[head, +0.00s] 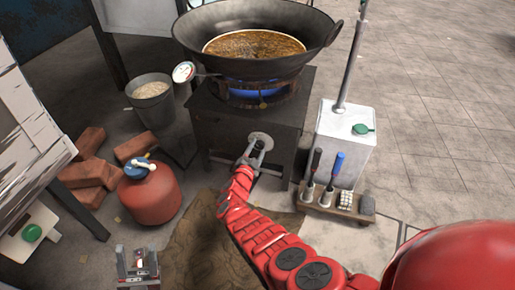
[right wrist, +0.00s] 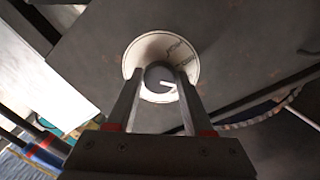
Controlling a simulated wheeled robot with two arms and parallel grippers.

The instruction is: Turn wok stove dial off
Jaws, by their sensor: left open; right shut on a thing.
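The stove dial (head: 259,143) is a dark knob on a round pale plate, on the front of the dark stove (head: 220,128). In the right wrist view the knob (right wrist: 159,78) has a white mark and sits between the finger ends. My right gripper (head: 256,152) is shut on the knob, one finger on each side. A blue flame (head: 252,94) burns under the wok (head: 200,30), which holds brown bubbling liquid (head: 254,44).
A red gas bottle (head: 150,197), bricks (head: 91,175) and a grey bucket (head: 153,107) stand left of the stove. A white canister (head: 342,130) and a wooden tool rack (head: 365,213) with several tools stand to its right. Paved floor on the far right is clear.

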